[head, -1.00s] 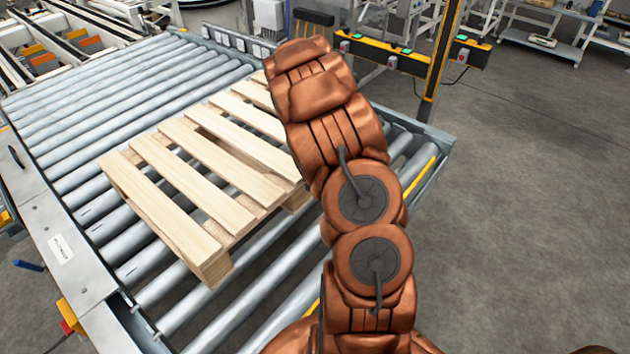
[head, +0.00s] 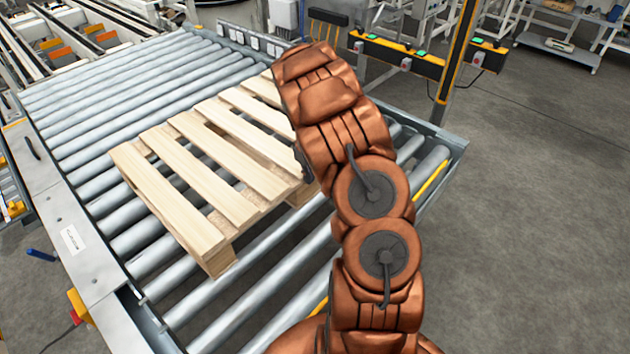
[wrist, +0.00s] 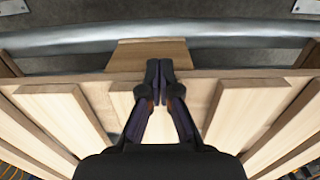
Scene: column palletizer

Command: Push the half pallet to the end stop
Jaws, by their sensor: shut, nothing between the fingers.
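The half pallet (head: 208,167), pale wood with several slats, lies flat and askew on the roller conveyor (head: 143,88). My arm covers its right end in the head view. My gripper (wrist: 161,70) shows only in the wrist view; the arm hides it in the head view. Its dark fingers are together and empty. In the wrist view the tips overlap the edge board and a block of the half pallet (wrist: 240,112). I cannot tell whether they touch it. I cannot make out for certain which part is the end stop.
Grey upright plates (head: 252,41) line the conveyor's far edge. A yellow and black post with a sensor bar (head: 412,66) stands beyond the right corner. Bare rollers lie left of and in front of the pallet. Open floor (head: 540,200) is on the right.

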